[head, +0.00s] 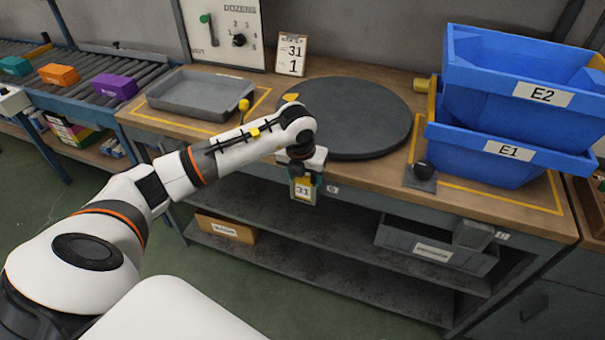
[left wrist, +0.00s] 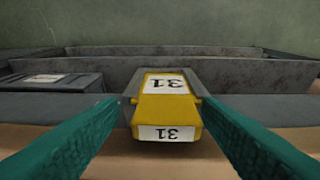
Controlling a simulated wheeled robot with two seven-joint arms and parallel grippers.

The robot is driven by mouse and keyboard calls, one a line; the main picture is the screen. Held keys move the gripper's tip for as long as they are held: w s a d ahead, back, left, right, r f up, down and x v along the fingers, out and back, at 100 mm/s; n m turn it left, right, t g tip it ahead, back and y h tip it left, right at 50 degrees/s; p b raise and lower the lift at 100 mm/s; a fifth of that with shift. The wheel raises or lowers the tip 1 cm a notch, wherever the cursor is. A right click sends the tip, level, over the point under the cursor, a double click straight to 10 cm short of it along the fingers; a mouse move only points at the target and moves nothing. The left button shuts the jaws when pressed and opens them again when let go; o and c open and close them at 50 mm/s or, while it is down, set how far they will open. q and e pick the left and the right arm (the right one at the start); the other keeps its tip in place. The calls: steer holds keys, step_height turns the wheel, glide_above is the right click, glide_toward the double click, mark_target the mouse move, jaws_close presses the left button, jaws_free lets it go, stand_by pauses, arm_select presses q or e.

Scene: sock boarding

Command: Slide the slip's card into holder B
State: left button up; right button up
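My left gripper (head: 304,172) is at the bench's front edge, pointing down. In the left wrist view its green fingers (left wrist: 160,108) are apart, with visible gaps on both sides of a yellow card (left wrist: 168,108) marked 31. The card sits in a grey holder (left wrist: 133,92) on the bench front. It also shows below the gripper in the head view as a yellow-edged card (head: 303,189). A small label (head: 333,189) sits right of it, too small to read surely. The slip (head: 291,54), reading 31 over 1, stands at the back of the bench. My right gripper is not in view.
A dark round turntable (head: 365,120) covers the bench middle. A grey tray (head: 190,100) is at left. Blue crates E2 (head: 520,85) and E1 (head: 500,155) are stacked at right. Shelves with bins lie below.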

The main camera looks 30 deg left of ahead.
arm_select(q)
steer(key=shift+o, duration=1)
steer(key=shift+s+d+f+g, duration=0.15)
steer(key=shift+s+f, duration=0.1)
steer(key=shift+f, duration=0.3)
steer(key=shift+s+d+f+g, duration=0.1)
steer(key=shift+s+f+g, duration=0.1)
steer(key=shift+f, duration=0.3)
steer(key=shift+a, duration=0.15)
steer(key=shift+a+r, duration=0.1)
steer(key=shift+r, duration=0.5)
step_height(320, 180, up, 12)
steer(key=s+d, duration=0.1)
steer(key=s, duration=0.1)
steer(key=shift+r, duration=0.25)
